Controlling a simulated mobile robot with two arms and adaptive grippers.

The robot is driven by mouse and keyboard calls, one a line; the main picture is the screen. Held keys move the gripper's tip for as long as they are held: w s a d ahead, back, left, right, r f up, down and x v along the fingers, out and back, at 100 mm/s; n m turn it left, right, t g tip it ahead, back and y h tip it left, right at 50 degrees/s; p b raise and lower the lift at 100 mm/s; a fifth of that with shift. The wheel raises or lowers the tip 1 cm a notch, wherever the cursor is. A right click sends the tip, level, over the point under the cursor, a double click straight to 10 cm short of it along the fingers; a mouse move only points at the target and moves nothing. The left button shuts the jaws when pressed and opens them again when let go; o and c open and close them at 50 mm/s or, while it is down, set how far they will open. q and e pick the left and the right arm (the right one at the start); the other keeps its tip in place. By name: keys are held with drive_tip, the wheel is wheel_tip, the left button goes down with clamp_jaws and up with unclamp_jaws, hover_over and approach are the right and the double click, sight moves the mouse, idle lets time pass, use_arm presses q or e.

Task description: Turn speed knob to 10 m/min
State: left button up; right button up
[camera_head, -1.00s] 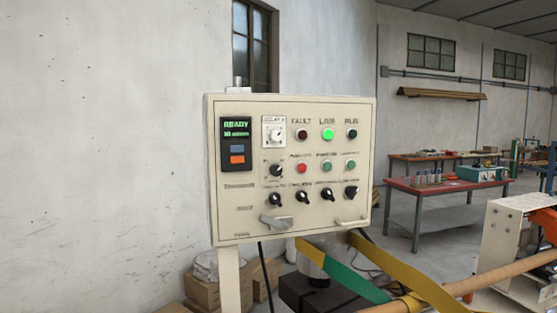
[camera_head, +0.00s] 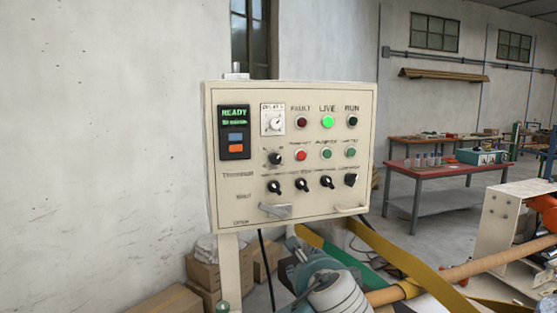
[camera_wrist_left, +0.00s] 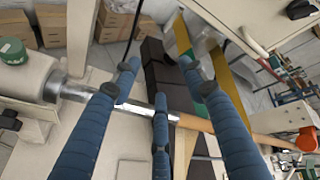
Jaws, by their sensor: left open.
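The beige control panel (camera_head: 222,190) faces me upright in the head view. A black knob with tick marks (camera_head: 274,158) is in its left-middle, below a white dial (camera_head: 272,121). Several black knobs line the lower row. I cannot tell which one is the speed knob; the labels are too blurred. The display (camera_head: 235,118) reads READY above a blurred line. My left gripper (camera_wrist_left: 158,75) shows in the left wrist view, its three blue fingers spread and empty. A beige face with a black knob (camera_wrist_left: 298,8) is at that view's upper right, apart from the fingers.
Two small handles (camera_head: 275,211) jut from the panel's lower edge. Below are a winder shaft (camera_head: 335,292), a yellow strap (camera_head: 420,270) and cardboard boxes (camera_head: 170,301). A red table (camera_head: 425,172) stands far right. The space before the panel looks clear in the head view.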

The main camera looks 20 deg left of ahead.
sight(276, 160)
use_arm(q)
drive_tip(key=a+r+m+t+y, duration=0.1)
drive_tip(key=a+r+y, duration=0.15)
drive_tip(key=r, duration=0.85)
drive_tip(key=a+r+m+t+y, duration=0.1)
drive_tip(key=a+r+t+y, duration=0.15)
drive_tip(key=r, duration=0.95)
drive_tip(key=shift+g, duration=0.45)
drive_tip(key=p+x, duration=0.3)
drive_tip(key=x, duration=0.1)
drive_tip(key=p+x, duration=0.2)
drive_tip(key=x, duration=0.3)
drive_tip(key=shift+w+d+p, duration=0.2)
drive_tip(key=shift+w+p, duration=0.2)
drive_tip(key=shift+w+a+f, duration=0.2)
drive_tip(key=shift+w+a, duration=0.1)
drive_tip(key=shift+w, duration=0.35)
clamp_jaws()
drive_tip(key=shift+n, duration=0.3)
